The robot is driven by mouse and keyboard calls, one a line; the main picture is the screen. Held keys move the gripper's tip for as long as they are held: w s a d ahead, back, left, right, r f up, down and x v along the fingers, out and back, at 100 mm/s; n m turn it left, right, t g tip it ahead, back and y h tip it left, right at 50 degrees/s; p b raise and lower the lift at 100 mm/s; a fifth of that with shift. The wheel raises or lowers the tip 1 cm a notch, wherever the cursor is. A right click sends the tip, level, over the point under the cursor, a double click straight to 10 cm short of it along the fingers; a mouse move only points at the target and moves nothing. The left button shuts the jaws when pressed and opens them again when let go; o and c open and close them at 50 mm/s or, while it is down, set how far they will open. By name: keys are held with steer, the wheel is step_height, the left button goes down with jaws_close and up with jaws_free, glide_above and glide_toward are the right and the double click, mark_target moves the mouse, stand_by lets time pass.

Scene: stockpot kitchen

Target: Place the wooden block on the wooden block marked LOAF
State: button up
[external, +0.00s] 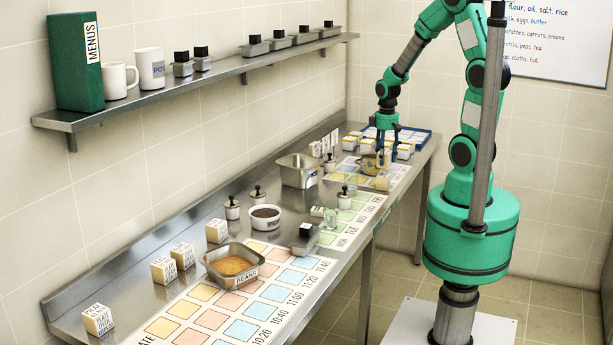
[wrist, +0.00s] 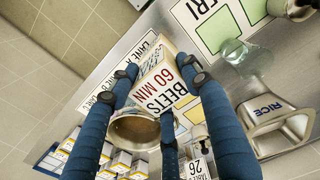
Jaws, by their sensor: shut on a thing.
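My gripper (external: 388,158) is low over the far end of the steel counter, with its blue fingers pointing down. In the wrist view my gripper (wrist: 165,76) is shut on a pale wooden block (wrist: 162,84) lettered "BEETS 60 MIN". The block sits tilted between the fingers, and they hide part of it. Several other lettered wooden blocks stand at the near left of the counter, among them a block (external: 97,319) at the near end and a block (external: 164,270) farther along. I cannot read LOAF on any block.
A metal pan marked RICE (wrist: 282,118) and a clear glass (wrist: 238,52) are near my gripper. A tan round vessel (wrist: 135,130) is close beside the fingers. A metal pan marked BEANS (external: 233,266) stands mid-counter. A wall shelf (external: 215,78) runs above the counter.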

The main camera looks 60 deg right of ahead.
steer(key=shift+f+b, duration=0.5)
steer(key=shift+f, duration=1.25)
steer(key=shift+f, duration=0.15)
steer(key=o, duration=1.2)
step_height(320, 180, up, 12)
steer(key=p, duration=0.2)
steer(key=shift+p, duration=0.35)
steer(key=shift+r, duration=0.2)
